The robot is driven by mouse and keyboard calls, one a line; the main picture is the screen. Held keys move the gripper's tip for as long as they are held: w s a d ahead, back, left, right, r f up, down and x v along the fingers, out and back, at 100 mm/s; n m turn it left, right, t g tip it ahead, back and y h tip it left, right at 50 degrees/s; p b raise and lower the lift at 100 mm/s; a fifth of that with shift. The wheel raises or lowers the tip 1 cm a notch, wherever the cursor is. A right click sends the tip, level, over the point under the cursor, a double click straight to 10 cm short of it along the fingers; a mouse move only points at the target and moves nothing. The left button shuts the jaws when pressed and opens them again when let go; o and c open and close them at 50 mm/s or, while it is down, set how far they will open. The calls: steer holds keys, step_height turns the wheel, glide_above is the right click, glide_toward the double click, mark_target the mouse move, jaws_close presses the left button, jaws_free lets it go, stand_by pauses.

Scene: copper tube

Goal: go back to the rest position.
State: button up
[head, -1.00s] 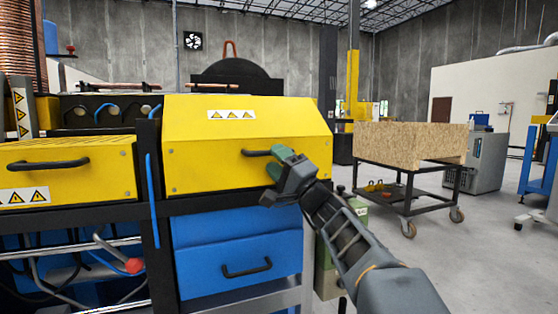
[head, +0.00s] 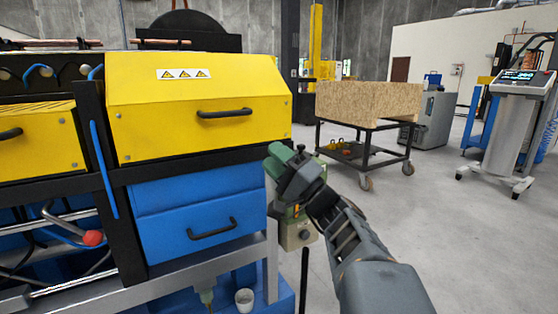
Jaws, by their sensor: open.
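My gripper (head: 277,163) is in the middle of the head view, at the end of my dark grey arm, with green fingertips. It is open and I see nothing held in it. It shows to the right of and below the black handle (head: 224,113) of the yellow cover (head: 160,133), apart from that handle. The yellow cover is closed on the machine, with a row of warning signs on it. The blue drawer (head: 165,239) below it is shut. My gripper hides part of a green-grey box (head: 300,236) behind it.
A wooden crate (head: 350,101) stands on a black wheeled cart at the back middle. A control console (head: 512,115) with a screen stands at the right. A white cup (head: 244,299) is low by the machine. The grey floor (head: 440,230) on the right is clear.

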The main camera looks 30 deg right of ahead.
steer(key=shift+s+d+f, duration=0.15)
steer(key=shift+s+f, duration=0.1)
steer(key=shift+s, duration=0.15)
steer(key=shift+r, duration=0.1)
